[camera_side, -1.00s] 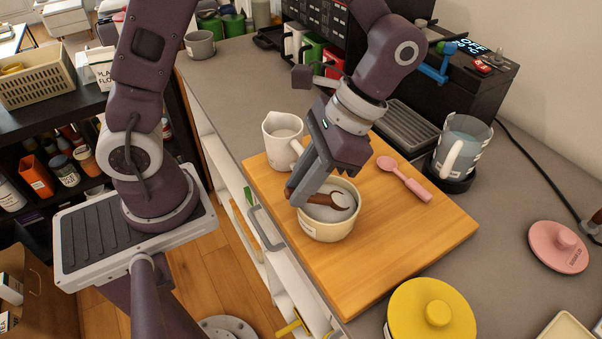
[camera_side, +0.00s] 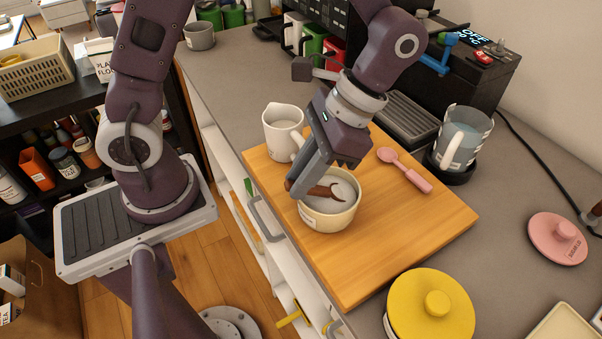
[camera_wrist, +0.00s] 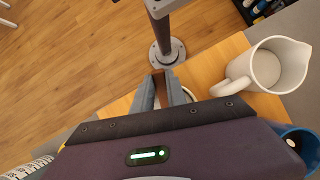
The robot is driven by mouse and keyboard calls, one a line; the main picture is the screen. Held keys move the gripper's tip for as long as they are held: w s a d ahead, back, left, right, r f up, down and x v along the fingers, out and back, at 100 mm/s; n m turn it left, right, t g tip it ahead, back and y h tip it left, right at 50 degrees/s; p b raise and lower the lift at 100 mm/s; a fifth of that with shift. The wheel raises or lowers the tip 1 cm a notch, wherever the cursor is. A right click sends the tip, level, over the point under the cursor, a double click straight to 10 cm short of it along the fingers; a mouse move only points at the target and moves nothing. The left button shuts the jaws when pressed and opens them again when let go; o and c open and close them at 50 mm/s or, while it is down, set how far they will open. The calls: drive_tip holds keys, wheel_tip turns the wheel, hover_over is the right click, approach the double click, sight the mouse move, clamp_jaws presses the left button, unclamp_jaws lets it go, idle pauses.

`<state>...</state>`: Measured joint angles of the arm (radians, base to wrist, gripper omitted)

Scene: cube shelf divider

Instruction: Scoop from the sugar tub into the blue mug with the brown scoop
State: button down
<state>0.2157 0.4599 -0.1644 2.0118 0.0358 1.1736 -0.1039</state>
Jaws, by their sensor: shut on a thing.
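The cream sugar tub (camera_side: 330,222) stands on the wooden board in the side view, with pale sugar inside. My gripper (camera_side: 296,188) is over the tub's left rim, shut on the handle of the brown scoop (camera_side: 326,191). The scoop lies tilted low inside the tub, its round end at the sugar; I cannot tell how much it holds. In the wrist view my gripper (camera_wrist: 168,92) has the brown handle (camera_wrist: 160,88) between its fingers. A blue mug (camera_wrist: 302,142) shows partly at the wrist view's lower right corner; I cannot make it out in the side view.
A white jug (camera_side: 283,128) stands on the board (camera_side: 400,240) behind the tub. A pink spoon (camera_side: 405,172) lies to the tub's right. A yellow lid (camera_side: 430,312) and a pink lid (camera_side: 557,240) are at the right. A glass jug (camera_side: 463,140) stands beside the coffee machine.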

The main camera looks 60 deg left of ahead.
wheel_tip(320, 180, up, 5)
drive_tip(key=shift+f, duration=0.15)
drive_tip(key=shift+s+r+t, duration=0.15)
drive_tip(key=shift+r+t, duration=0.1)
drive_tip(key=shift+t, duration=0.05)
drive_tip(key=t, duration=0.1)
drive_tip(key=s+t+h, duration=0.1)
drive_tip(key=t, duration=0.1)
drive_tip(key=s+t, duration=0.1)
drive_tip(key=t, duration=0.1)
drive_tip(key=shift+a+r+h, duration=0.15)
drive_tip(key=shift+a+h, duration=0.15)
drive_tip(key=shift+a, duration=0.05)
